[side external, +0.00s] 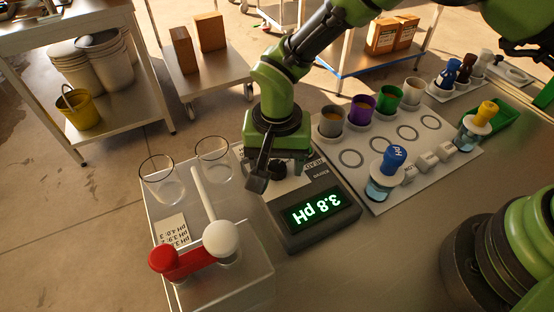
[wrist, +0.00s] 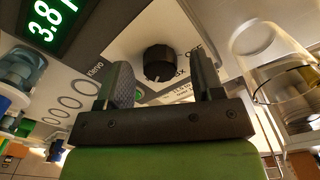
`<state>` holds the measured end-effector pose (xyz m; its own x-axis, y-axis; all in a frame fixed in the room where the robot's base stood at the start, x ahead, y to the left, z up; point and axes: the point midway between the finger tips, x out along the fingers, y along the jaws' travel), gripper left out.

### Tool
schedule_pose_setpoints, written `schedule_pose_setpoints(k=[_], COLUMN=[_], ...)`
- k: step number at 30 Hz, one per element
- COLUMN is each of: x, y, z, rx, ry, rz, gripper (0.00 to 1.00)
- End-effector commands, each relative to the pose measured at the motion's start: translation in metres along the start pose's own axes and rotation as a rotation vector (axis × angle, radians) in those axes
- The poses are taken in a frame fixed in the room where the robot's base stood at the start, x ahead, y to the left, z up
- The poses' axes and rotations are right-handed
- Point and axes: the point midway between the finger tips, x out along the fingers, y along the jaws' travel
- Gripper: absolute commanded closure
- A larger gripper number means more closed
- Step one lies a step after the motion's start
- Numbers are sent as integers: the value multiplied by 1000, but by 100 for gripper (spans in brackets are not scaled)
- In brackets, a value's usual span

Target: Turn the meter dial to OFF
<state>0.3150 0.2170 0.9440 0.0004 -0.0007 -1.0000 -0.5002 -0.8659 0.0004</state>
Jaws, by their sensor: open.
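The meter (side external: 305,222) is a dark grey box on the bench, and its lit green screen reads 3.8 pH. Part of the screen (wrist: 52,18) also shows at the top left of the wrist view. The dial (wrist: 158,62) is a round black knob on the meter's pale panel, with printed labels around it that are partly hidden. My gripper (wrist: 163,82) is open, its two fingers on either side of the dial in the picture, with gaps on both sides; it is empty. In the side view my gripper (side external: 262,178) is low over the meter's back part. Which label the dial points at cannot be read.
A clear stand with two empty glasses (side external: 160,180) and a red-and-white lever (side external: 195,258) is left of the meter. A white tray (side external: 380,190) with coloured cups and a blue-capped pH bottle (side external: 390,170) stands to its right.

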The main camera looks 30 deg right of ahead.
Motion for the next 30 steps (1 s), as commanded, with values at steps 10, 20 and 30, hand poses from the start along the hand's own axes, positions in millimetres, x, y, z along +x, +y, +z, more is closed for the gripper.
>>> schedule_pose_setpoints(k=[10,20,30], x=[4,4,3], y=[0,0,0], z=[0,0,0], rx=[0,-2,-100], ry=[1,0,-1], rz=[-1,-1,-1], gripper=[44,88,88])
